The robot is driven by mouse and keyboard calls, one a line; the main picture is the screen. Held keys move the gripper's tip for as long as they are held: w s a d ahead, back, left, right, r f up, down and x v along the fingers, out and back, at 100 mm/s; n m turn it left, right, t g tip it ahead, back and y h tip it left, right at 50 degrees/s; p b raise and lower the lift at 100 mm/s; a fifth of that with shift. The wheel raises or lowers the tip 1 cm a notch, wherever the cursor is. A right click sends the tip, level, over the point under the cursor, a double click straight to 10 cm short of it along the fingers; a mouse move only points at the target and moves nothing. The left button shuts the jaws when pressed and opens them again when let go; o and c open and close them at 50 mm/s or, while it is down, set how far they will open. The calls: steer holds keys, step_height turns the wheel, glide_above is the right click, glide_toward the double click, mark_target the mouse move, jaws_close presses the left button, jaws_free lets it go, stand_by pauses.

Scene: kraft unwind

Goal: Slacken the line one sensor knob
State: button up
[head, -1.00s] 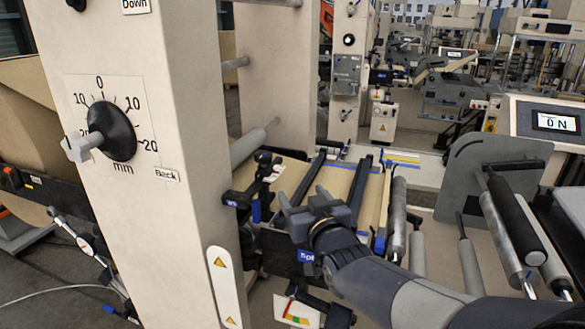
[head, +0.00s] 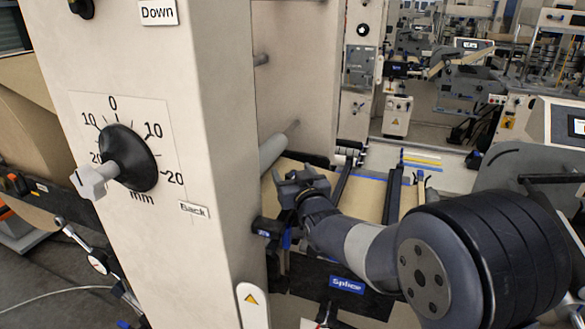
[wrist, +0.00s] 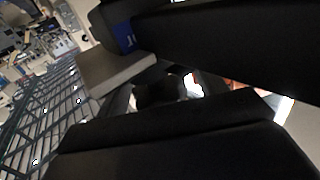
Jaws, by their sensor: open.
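My gripper (head: 295,183) is grey and open, just right of the beige column, above the brown web bed. I see nothing between its fingers in the head view. A small black block with a blue tag (head: 268,228) sits below it at the column's edge, partly hidden. I cannot tell whether this is the line one sensor. No sensor knob is clearly identifiable in the head view. In the wrist view, large dark shapes fill most of the picture, with a grey block (wrist: 115,70) and a blue label (wrist: 125,36); I cannot tell which parts are the gripper's.
The beige column (head: 215,150) stands close on the left. It carries a large black dial (head: 128,158) with a millimetre scale and pale handle. A black plate marked Splice (head: 347,284) lies below my arm. Rollers and dark bars flank the web bed (head: 365,200).

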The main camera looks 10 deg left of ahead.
steer(key=shift+w+a, duration=0.15)
steer(key=shift+w, duration=0.15)
steer(key=c, duration=1)
